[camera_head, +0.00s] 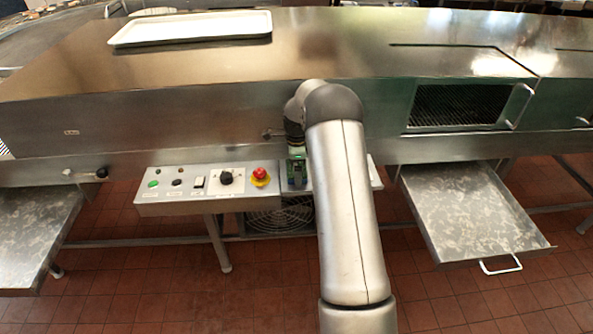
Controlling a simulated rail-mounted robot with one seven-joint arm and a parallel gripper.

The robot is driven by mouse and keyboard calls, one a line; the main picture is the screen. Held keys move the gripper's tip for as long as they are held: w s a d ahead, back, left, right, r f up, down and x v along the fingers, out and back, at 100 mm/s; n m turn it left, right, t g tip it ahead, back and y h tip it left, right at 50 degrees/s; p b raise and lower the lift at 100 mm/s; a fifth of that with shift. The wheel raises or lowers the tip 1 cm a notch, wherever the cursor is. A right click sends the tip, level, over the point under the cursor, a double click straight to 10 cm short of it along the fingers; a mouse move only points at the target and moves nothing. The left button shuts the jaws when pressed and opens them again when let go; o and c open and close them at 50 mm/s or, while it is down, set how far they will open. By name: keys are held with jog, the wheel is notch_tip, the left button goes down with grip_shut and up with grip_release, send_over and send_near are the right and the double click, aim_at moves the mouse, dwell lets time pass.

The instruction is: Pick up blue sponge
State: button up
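I see no blue sponge in the head view. My silver arm rises from the bottom middle, bends at a dark joint in front of the steel machine (200,110), and its far end points down. The small dark end near the control panel, where my gripper (297,176) appears to be, is partly hidden by the arm. Its fingers cannot be made out, and nothing held can be seen.
A white tray (192,29) lies on the machine's top at the left. A control panel (204,190) with a red button (260,174) juts out below. Steel trays stick out at the left (32,235) and right (470,212). Red tiled floor lies below.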

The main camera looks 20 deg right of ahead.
jog(key=c, duration=0.8)
jog(key=shift+r, duration=0.2)
jog(key=shift+r, duration=0.3)
notch_tip(320, 180, up, 2)
jog(key=shift+r, duration=0.1)
jog(key=s+r, duration=0.1)
jog(key=r, duration=0.1)
jog(key=s+r+b, duration=0.1)
jog(key=s, duration=0.1)
jog(key=s+r+b, duration=0.1)
jog(key=r, duration=0.1)
jog(key=shift+s+a+r, duration=0.3)
jog(key=shift+s+a, duration=0.05)
jog(key=shift+a, duration=0.05)
jog(key=s+a+r+b, duration=0.1)
jog(key=s+r, duration=0.3)
jog(key=s, duration=0.5)
jog(key=shift+a+r+b, duration=0.15)
jog(key=shift+a+b, duration=0.15)
jog(key=shift+b, duration=0.05)
jog(key=shift+s, duration=0.1)
